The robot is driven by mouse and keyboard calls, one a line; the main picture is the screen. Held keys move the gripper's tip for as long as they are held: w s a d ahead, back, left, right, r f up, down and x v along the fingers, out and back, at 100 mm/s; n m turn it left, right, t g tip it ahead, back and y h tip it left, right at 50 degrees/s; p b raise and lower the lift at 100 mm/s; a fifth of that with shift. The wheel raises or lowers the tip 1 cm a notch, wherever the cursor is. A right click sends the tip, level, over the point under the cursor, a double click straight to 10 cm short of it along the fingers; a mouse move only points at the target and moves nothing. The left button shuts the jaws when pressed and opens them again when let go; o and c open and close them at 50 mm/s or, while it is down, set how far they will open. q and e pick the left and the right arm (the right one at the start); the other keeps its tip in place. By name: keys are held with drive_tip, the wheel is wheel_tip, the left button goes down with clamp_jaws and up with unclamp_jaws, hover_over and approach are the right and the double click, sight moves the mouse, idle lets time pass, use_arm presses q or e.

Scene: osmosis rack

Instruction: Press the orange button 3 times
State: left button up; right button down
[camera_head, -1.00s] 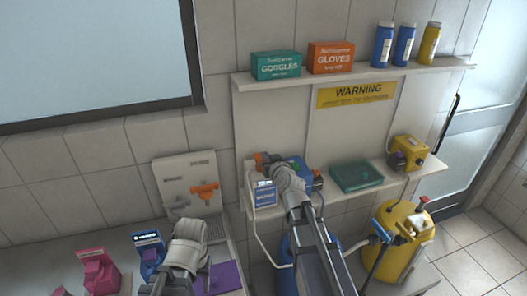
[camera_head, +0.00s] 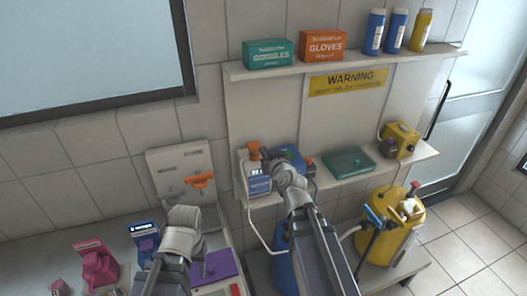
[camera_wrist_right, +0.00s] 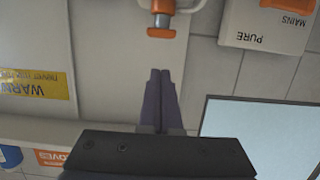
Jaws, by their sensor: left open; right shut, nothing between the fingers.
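An orange-topped knob or button (camera_head: 253,150) sits on a white and blue unit (camera_head: 259,183) on the lower shelf. An orange piece with a grey stem, likely the same one, shows in the right wrist view (camera_wrist_right: 160,32). My right gripper (camera_wrist_right: 158,75) is shut and empty, its fingertips pointing at the orange piece with a visible gap. In the head view my right arm ends just right of the unit, its fingers mostly hidden. My left gripper (camera_head: 180,222) is over the bench, in front of the panel; its fingers are largely hidden.
A panel with an orange lever (camera_head: 199,180) stands left of the unit. A teal tray (camera_head: 348,162) and yellow box (camera_head: 400,141) share the lower shelf. A yellow tank (camera_head: 390,235) stands below. Pink (camera_head: 97,265) and blue (camera_head: 146,245) items are on the bench.

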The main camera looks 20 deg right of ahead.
use_arm(q)
drive_tip(key=r+p, duration=0.2)
drive_tip(key=shift+w+a+r, duration=0.1)
drive_tip(key=shift+a+r, duration=0.25)
drive_tip(key=shift+r, duration=0.05)
use_arm(e)
wheel_tip(320, 180, up, 3)
drive_tip(key=shift+s+d+f, duration=0.1)
drive_tip(key=shift+s+f, duration=0.05)
drive_tip(key=b, duration=0.2)
hover_over(256, 149)
wheel_tip(256, 149, down, 2)
drive_tip(key=f, duration=0.1)
drive_tip(key=shift+f+b, duration=0.8)
drive_tip(key=shift+b, duration=0.2)
use_arm(q)
wheel_tip(256, 149, down, 6)
drive_tip(key=b, duration=0.2)
drive_tip(key=shift+f, duration=0.25)
use_arm(e)
drive_tip(key=shift+f, duration=0.95)
